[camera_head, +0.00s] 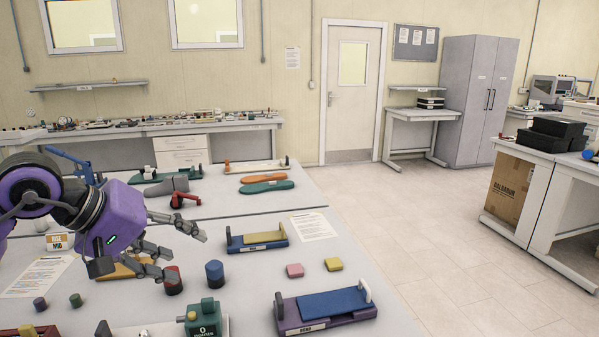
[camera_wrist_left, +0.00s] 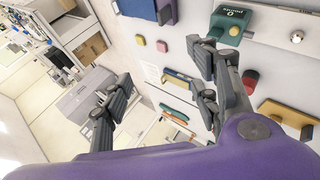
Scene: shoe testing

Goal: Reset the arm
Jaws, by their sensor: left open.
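My left arm comes in from the left of the head view, with a purple wrist. My left gripper (camera_head: 190,250) is open and empty above the table (camera_head: 226,207), its grey fingers spread. In the left wrist view the fingers of the gripper (camera_wrist_left: 165,95) are wide apart with nothing between them. A red cylinder (camera_head: 173,281) stands just below the lower finger, and a blue cylinder (camera_head: 214,274) stands to its right. Whether the fingers touch the red cylinder cannot be told. My right gripper is not in view.
A blue and yellow fixture (camera_head: 257,238), a purple and blue fixture (camera_head: 325,307) and a green device (camera_head: 203,318) stand on the table. Orange (camera_head: 262,178) and green insoles (camera_head: 266,187) lie behind. The floor (camera_head: 420,230) to the right is clear.

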